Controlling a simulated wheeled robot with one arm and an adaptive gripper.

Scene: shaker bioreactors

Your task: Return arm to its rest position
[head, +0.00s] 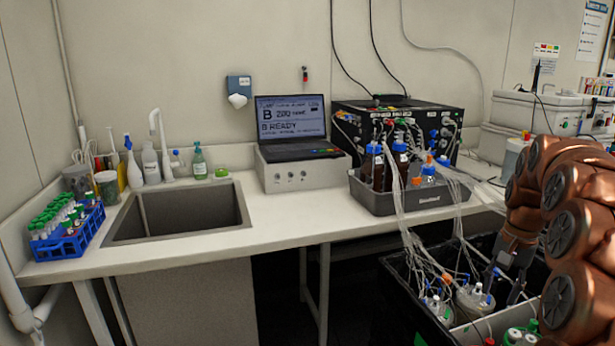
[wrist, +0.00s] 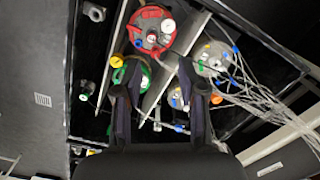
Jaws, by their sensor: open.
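My copper-coloured arm fills the right side of the head view. My gripper (head: 510,283) hangs down from it over the black shaker box. In the wrist view my gripper (wrist: 157,100) is open, with its two dark fingers apart and nothing held between them. Below the fingers are bioreactor vessels: one with a red ring (wrist: 152,30), one with a green ring (wrist: 130,72), and a grey-lidded one (wrist: 213,60) with tubes. The fingers partly hide the vessels, and I cannot tell the height between them.
The black box (head: 395,275) holds several vessels with loose tubes rising to a grey bottle tray (head: 410,204) on the bench. A laptop (head: 290,125), a sink (head: 180,212) and a blue tube rack (head: 68,240) are further left. The bench front between sink and tray is clear.

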